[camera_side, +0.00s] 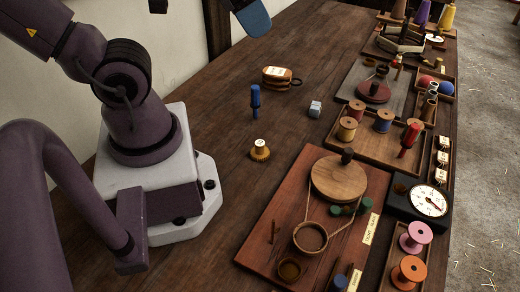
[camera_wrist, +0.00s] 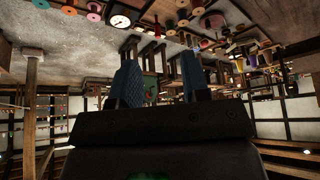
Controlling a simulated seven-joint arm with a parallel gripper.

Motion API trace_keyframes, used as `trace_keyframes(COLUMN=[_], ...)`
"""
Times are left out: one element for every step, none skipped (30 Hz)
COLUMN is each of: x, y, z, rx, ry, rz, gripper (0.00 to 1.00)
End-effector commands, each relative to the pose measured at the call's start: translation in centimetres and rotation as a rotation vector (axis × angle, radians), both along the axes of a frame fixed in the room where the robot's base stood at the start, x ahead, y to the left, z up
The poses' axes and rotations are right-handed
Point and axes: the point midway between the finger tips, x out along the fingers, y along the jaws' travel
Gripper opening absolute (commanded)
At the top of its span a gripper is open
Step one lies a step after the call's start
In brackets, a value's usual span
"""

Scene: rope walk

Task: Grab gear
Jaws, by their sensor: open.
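A small brass-coloured toothed gear (camera_side: 260,152) with a pale labelled top piece stands upright on the bare wood of the bench (camera_side: 205,105), right of my arm's base in the side view. My gripper shows in the wrist view (camera_wrist: 160,68) with two blue fingers apart and nothing between them. In the side view only a blue finger part (camera_side: 253,17) shows at the top edge, high above the bench and well away from the gear. I cannot make out the gear in the wrist view.
A red-brown board with a wheel (camera_side: 338,178), a spool tray (camera_side: 378,150) and a dial gauge (camera_side: 429,201) lie to the right. Bare bench surrounds the gear.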

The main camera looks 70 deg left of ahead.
Motion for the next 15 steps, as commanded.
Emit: trace_keyframes(x=[0.0, 0.0, 0.0, 0.0, 0.0, 0.0, 0.0, 0.0, 0.0, 0.0, 0.0, 0.0, 0.0, 0.1, 0.2], y=[0.0, 0.0, 0.0, 0.0, 0.0, 0.0, 0.0, 0.0, 0.0, 0.0, 0.0, -0.1, -0.3, -0.6, -1.0], z=[0.0, 0.0, 0.0, 0.0, 0.0, 0.0, 0.0, 0.0, 0.0, 0.0, 0.0, 0.0, 0.0, -0.3, -0.8], rx=[0.0, 0.0, 0.0, 0.0, 0.0, 0.0, 0.0, 0.0, 0.0, 0.0, 0.0, 0.0, 0.0, 0.001, 0.001], ry=[0.0, 0.0, 0.0, 0.0, 0.0, 0.0, 0.0, 0.0, 0.0, 0.0, 0.0, 0.0, 0.003, 0.016, 0.043], rz=[0.0, 0.0, 0.0, 0.0, 0.0, 0.0, 0.0, 0.0, 0.0, 0.0, -0.001, -0.006, -0.016, -0.029, -0.051], gripper=[0.43, 0.43, 0.52, 0.56, 0.56, 0.56, 0.56, 0.56, 0.56, 0.56, 0.56, 0.56, 0.56, 0.56, 0.56])
